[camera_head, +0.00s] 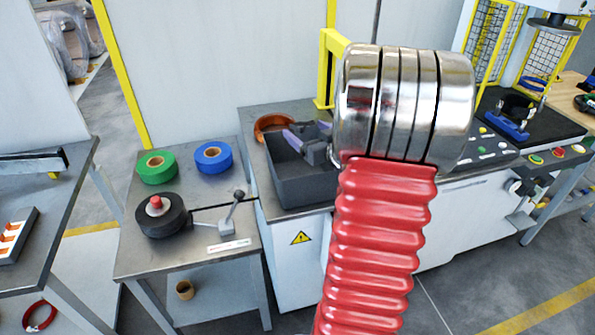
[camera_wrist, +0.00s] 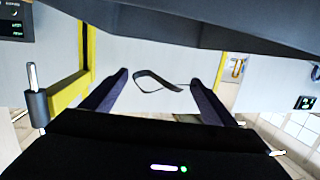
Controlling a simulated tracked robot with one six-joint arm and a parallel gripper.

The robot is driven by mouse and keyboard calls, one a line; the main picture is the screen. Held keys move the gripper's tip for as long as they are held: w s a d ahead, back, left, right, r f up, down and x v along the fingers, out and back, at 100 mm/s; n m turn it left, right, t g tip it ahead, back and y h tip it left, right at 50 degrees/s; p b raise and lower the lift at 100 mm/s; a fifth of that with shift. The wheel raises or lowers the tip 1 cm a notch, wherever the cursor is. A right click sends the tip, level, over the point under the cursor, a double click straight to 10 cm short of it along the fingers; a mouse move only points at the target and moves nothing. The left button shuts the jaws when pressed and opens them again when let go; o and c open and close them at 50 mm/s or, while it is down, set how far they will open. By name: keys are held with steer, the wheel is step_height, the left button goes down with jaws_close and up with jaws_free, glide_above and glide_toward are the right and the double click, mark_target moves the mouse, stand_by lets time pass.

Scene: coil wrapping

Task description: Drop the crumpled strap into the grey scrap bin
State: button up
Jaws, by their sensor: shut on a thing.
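The crumpled strap (camera_wrist: 158,82) is a thin dark loop between the two fingers of my gripper (camera_wrist: 159,79) in the wrist view. My gripper is shut on it. In the head view, my gripper (camera_head: 292,138) is at the opening of the grey scrap bin (camera_head: 304,190), near its back edge. The silver and red arm links cover part of that area, and I cannot make out the strap there. The bin is a dark grey open box on the bench, and its inside is mostly hidden.
A copper coil (camera_head: 268,122) lies behind the bin, and a yellow post (camera_head: 328,70) stands beside it. Green (camera_head: 157,168) and blue (camera_head: 213,157) tape rolls and a black roll (camera_head: 160,218) sit on the left table. Another workstation is at the right.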

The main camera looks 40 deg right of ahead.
steer(key=shift+f, duration=0.25)
steer(key=o, duration=1)
steer(key=shift+o, duration=0.2)
steer(key=v, duration=1.3)
steer(key=shift+s, duration=0.4)
